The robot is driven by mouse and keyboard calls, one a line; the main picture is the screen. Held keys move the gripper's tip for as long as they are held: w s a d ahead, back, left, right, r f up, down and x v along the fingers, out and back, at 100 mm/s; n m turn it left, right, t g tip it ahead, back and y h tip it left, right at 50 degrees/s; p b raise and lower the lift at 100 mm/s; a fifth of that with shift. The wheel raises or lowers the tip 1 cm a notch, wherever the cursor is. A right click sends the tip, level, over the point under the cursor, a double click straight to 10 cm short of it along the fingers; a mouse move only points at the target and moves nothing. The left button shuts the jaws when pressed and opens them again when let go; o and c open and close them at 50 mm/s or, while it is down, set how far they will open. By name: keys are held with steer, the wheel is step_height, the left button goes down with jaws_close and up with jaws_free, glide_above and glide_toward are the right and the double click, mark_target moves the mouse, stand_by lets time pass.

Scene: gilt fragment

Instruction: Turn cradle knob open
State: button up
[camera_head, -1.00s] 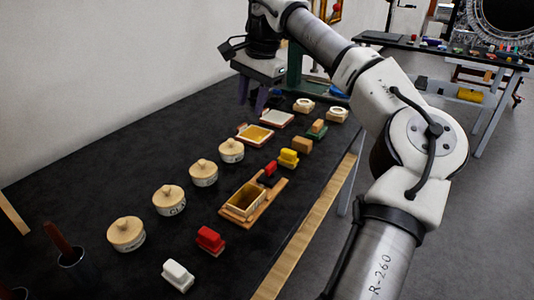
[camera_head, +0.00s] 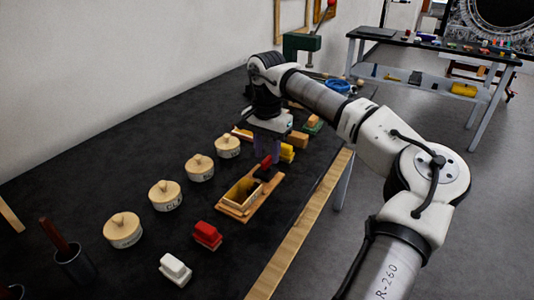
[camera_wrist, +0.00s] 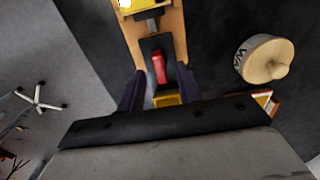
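The cradle (camera_head: 236,210) is a wooden base with an open box holding yellow material, in the middle of the dark table. Its red knob (camera_head: 266,161) sits on a dark block at the far end of the base. In the wrist view the red knob (camera_wrist: 159,66) appears between my two purple fingertips, with the wooden base (camera_wrist: 178,28) running up from it. My gripper (camera_wrist: 160,78) is open and points down over the knob, with a gap on each side. I cannot tell how far above the knob the tips are. In the head view my gripper (camera_head: 267,146) partly hides that end.
Lidded round pots (camera_head: 165,195) stand in a row left of the cradle. A red block (camera_head: 207,236) and a white block (camera_head: 175,269) lie in front. Yellow blocks (camera_head: 287,152) sit close behind the gripper. A green press (camera_head: 300,44) stands at the back.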

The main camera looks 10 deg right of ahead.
steer(key=shift+f, duration=0.65)
jaws_close()
